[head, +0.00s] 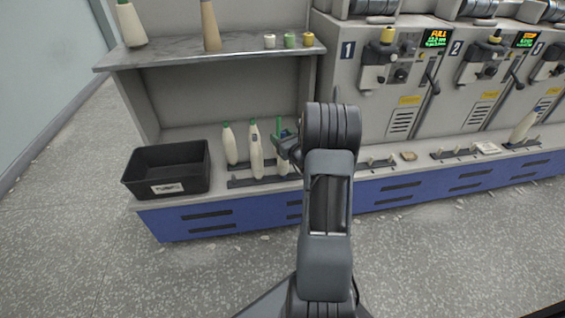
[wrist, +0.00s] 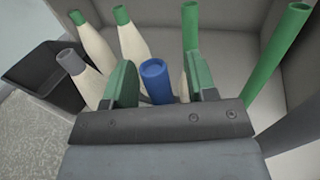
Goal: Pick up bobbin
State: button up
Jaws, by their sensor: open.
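Several cream bobbins stand upright in the lower bay, most with green tube tops, such as this one (head: 230,145). In the wrist view a blue-topped bobbin (wrist: 156,82) shows between the two green fingers of my gripper (wrist: 161,76). The fingers are open, with a gap on either side of the blue top. The lower part of this bobbin is hidden behind the gripper. A grey-topped bobbin (wrist: 84,73) stands just left of the left finger. In the head view my gripper (head: 284,142) is at the right end of the bobbin row, partly hidden by my arm.
A black bin (head: 167,190) stands left of the bobbins. Green-topped bobbins (wrist: 128,32) and bare-looking green tubes (wrist: 278,62) stand close around my gripper. A shelf (head: 215,50) with cones overhangs the bay. Grey machine units (head: 375,115) stand to the right.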

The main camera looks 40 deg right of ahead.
jog(key=shift+w, duration=0.4)
jog(key=shift+c, duration=0.5)
grip_shut()
